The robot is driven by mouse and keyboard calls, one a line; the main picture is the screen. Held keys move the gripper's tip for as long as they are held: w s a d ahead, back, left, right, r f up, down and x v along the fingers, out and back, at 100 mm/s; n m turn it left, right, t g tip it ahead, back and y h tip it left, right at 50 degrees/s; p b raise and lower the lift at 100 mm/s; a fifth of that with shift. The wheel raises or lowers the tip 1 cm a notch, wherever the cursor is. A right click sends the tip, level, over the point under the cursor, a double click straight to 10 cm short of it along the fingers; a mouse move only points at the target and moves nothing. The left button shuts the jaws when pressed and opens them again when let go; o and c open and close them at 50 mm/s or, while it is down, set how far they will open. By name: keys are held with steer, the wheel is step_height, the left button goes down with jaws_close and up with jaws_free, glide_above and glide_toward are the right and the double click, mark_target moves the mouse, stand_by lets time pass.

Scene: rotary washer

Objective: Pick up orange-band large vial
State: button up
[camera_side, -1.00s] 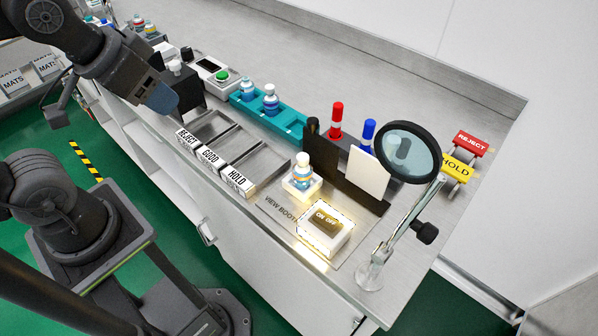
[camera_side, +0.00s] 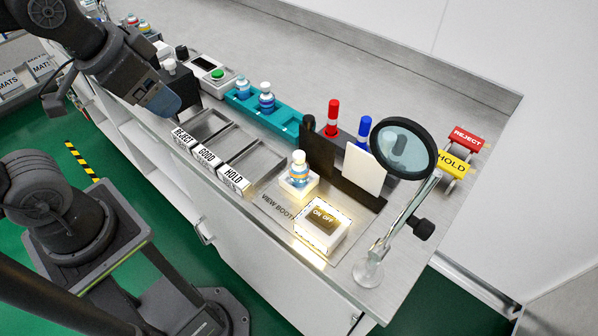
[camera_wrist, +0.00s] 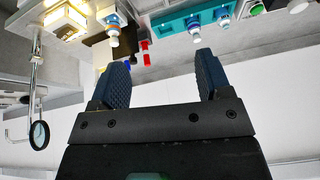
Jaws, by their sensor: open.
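A vial with a white cap and an orange-and-blue band (camera_side: 299,170) stands upright on the small lit white stand in the view booth. It also shows in the wrist view (camera_wrist: 113,38), upper left, outside the jaws. My gripper (camera_side: 165,103) is at the left, above the counter near the REJECT tray and well apart from this vial. In the wrist view my gripper (camera_wrist: 160,58) has its two dark blue fingers spread with nothing between them.
A teal rack (camera_side: 285,119) holds two blue-banded vials. Trays marked REJECT, GOOD and HOLD (camera_side: 232,183) lie in front of it.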

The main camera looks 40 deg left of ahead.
steer(key=w+d+f+m+g, duration=0.15)
steer(key=w+d+m, duration=0.55)
steer(key=m, duration=0.7)
steer(key=m+y, duration=0.2)
steer(key=m, duration=1.3)
glide_toward(297, 162)
steer(key=x, duration=1.2)
steer(key=shift+w+f, duration=0.1)
steer(key=shift+f, duration=0.25)
steer(key=c, duration=1.1)
steer(key=shift+r, duration=0.1)
